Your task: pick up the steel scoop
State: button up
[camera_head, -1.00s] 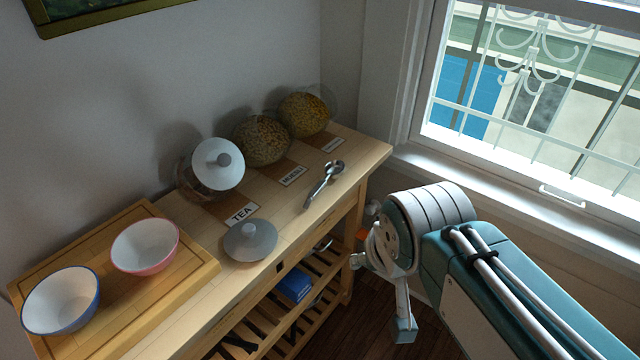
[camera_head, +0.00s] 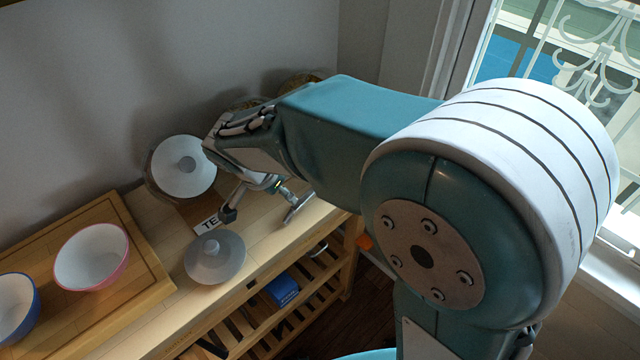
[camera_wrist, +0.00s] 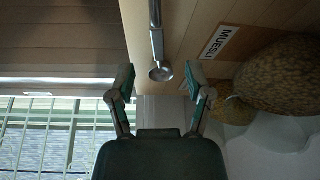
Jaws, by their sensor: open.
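The steel scoop (camera_wrist: 157,42) lies on the wooden table top. In the wrist view its handle runs up to the top edge and its round bowl appears between my fingertips. In the head view part of its handle (camera_head: 299,208) shows beside my gripper (camera_head: 260,207), and my arm hides the rest. My gripper is open and empty above the table, and the wrist view shows its two fingers apart, one on each side of the bowl (camera_wrist: 160,76). I cannot tell how far the fingertips are above the scoop.
A grey lid (camera_head: 215,257) and a glass jar with a white lid (camera_head: 184,167) stand left of my gripper. Two bowls, pink (camera_head: 91,257) and blue (camera_head: 17,308), sit on a board. Melon-like jars (camera_wrist: 285,75) stand near the MUESLI label (camera_wrist: 220,41). A window is at right.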

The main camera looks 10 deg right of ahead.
aim_at(297, 204)
jog(key=x, duration=0.4)
jog(key=shift+w+d+f, duration=0.1)
jog(key=shift+d, duration=0.25)
jog(key=x, duration=0.3)
jog(key=shift+w+d+f, duration=0.15)
jog(key=shift+d+f, duration=0.05)
jog(key=shift+f, duration=0.1)
jog(key=shift+w+f, duration=0.2)
jog(key=shift+f, duration=0.35)
jog(key=shift+d, duration=0.1)
grip_shut()
